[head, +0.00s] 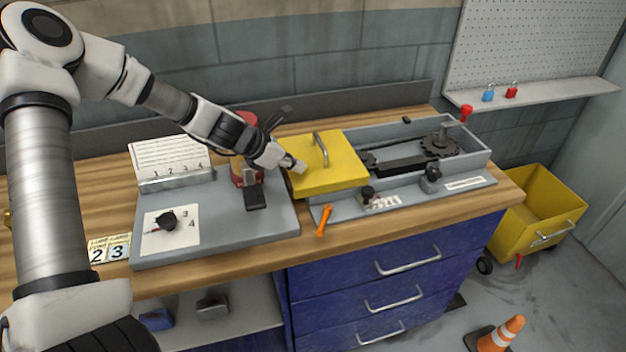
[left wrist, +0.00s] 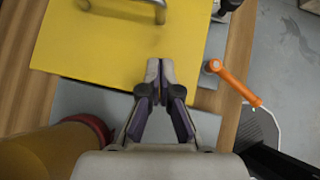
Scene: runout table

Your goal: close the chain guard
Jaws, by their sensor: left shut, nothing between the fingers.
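The chain guard is a yellow cover (head: 330,175) with a grey bar handle (head: 321,149) on top. It lies over the left part of a grey box (head: 410,135). The right part of the box is open and shows a dark chain and sprocket (head: 438,146). My left gripper (head: 300,167) is shut and empty at the cover's left edge. In the left wrist view the fingertips (left wrist: 159,68) overlap the edge of the yellow cover (left wrist: 110,60); I cannot tell whether they touch it. My right gripper is not in view.
An orange handle (head: 324,220) stands out in front of the cover. A grey plate with a dial (head: 167,219) and a red cylinder (head: 241,172) stand to the left. Black knobs (head: 431,172) are on the box's front ledge. A yellow cart (head: 540,207) stands right of the table.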

